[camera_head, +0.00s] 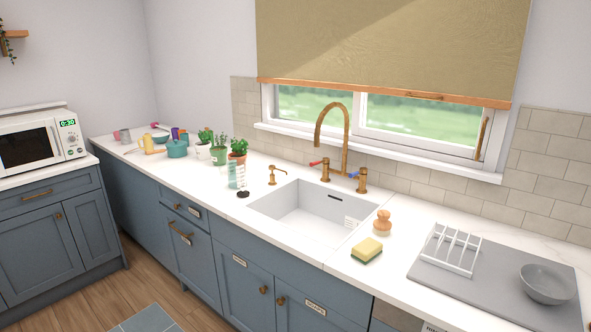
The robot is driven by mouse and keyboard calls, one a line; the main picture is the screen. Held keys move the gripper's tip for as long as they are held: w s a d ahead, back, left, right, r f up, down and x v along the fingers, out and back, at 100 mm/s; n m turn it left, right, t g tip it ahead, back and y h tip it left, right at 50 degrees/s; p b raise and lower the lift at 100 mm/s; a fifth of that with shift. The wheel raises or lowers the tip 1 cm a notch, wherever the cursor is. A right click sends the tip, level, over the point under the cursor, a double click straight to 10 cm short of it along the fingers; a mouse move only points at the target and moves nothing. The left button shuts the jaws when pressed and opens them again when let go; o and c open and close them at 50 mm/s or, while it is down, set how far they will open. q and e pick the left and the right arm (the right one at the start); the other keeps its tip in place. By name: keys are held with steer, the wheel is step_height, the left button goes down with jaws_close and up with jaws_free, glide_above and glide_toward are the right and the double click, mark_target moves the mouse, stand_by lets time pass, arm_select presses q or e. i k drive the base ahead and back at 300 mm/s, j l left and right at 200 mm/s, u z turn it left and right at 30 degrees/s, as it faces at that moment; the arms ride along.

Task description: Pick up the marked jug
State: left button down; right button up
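A small clear item with a greenish tint (233,176) stands on the white counter, left of the sink and in front of the potted plants. It may be a jug, but it is too small to tell. Close against its right is a thin item with dark marks and a dark foot (243,193). Farther left, a yellow jug-like vessel (148,144) stands beside a teal pot. I cannot tell which of these is the marked jug. Neither of my grippers is in view.
The sink (312,210) with a brass tap (346,140) is mid-counter. Potted plants (219,150) and the teal lidded pot (177,149) crowd the left. The counter's front edge near the sink is clear.

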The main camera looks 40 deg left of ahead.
mark_target(235, 167)
steer(key=u, duration=1.55)
